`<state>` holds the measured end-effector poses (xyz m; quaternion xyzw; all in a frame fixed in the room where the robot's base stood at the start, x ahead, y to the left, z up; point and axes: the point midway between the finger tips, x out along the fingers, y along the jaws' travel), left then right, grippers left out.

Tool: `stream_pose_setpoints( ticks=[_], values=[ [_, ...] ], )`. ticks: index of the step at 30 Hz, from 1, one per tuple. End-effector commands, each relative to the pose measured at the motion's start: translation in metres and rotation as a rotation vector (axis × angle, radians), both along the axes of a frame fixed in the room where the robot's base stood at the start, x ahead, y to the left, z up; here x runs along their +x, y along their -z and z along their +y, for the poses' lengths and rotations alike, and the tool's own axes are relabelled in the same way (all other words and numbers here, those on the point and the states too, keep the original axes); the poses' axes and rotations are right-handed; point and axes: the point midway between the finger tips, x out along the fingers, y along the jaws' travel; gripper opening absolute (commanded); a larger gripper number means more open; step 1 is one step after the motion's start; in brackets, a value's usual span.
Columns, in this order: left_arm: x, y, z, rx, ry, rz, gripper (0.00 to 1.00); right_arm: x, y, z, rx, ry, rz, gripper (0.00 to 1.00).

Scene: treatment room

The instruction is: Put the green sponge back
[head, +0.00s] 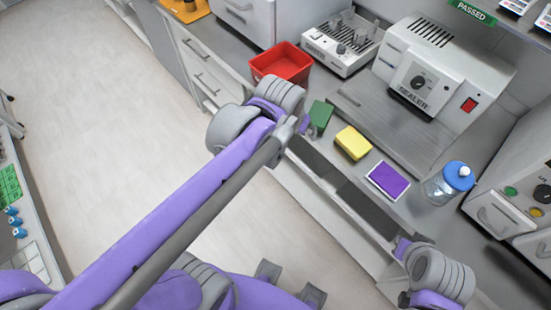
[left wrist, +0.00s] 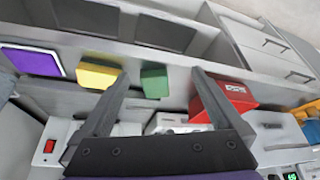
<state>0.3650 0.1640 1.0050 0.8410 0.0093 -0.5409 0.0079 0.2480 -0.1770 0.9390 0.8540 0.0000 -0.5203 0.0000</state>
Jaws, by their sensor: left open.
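The green sponge (head: 320,116) lies on the counter's front strip, between the red bin and the yellow sponge. My left gripper (head: 302,124) is beside it in the head view, its fingers mostly hidden by the wrist. In the left wrist view the green sponge (left wrist: 155,82) shows between the two spread fingers of my left gripper (left wrist: 161,78), which is open and empty. I cannot tell how high the fingertips are above the sponge. My right arm's end shows at the lower right of the head view, but its fingers cannot be made out.
A red bin (head: 281,64) stands left of the green sponge. A yellow sponge (head: 353,142), a purple pad (head: 388,181) and a blue-lidded jar (head: 449,183) stand in line to its right. A sealer (head: 440,75) and a white device (head: 341,43) are behind.

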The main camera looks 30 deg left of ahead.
Motion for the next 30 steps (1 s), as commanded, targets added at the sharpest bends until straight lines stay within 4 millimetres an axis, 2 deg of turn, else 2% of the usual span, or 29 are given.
stream_pose_setpoints(
  ticks=[1, 3, 6, 9, 14, 30],
  values=[
    [-0.027, 0.011, 0.004, 0.000, 0.002, -0.008, 1.00, 0.000, 0.000, 0.000, 0.000, 0.000, 0.000, 0.00],
    [-0.055, 0.025, 0.007, 0.001, 0.008, -0.019, 1.00, 0.000, 0.000, 0.000, 0.000, 0.000, 0.000, 0.00],
    [-0.086, 0.044, 0.011, 0.001, 0.015, -0.034, 1.00, 0.000, 0.000, 0.000, 0.000, 0.000, 0.000, 0.00],
    [-0.107, 0.058, 0.012, 0.003, 0.020, -0.043, 1.00, 0.000, 0.000, 0.000, 0.000, 0.000, 0.000, 0.00],
    [-0.118, 0.067, 0.013, 0.004, 0.024, -0.049, 1.00, 0.000, 0.000, 0.000, 0.000, 0.000, 0.000, 0.00],
    [-0.118, 0.067, 0.013, 0.003, 0.024, -0.049, 1.00, 0.000, 0.000, 0.000, 0.000, 0.000, 0.000, 0.00]
  ],
)
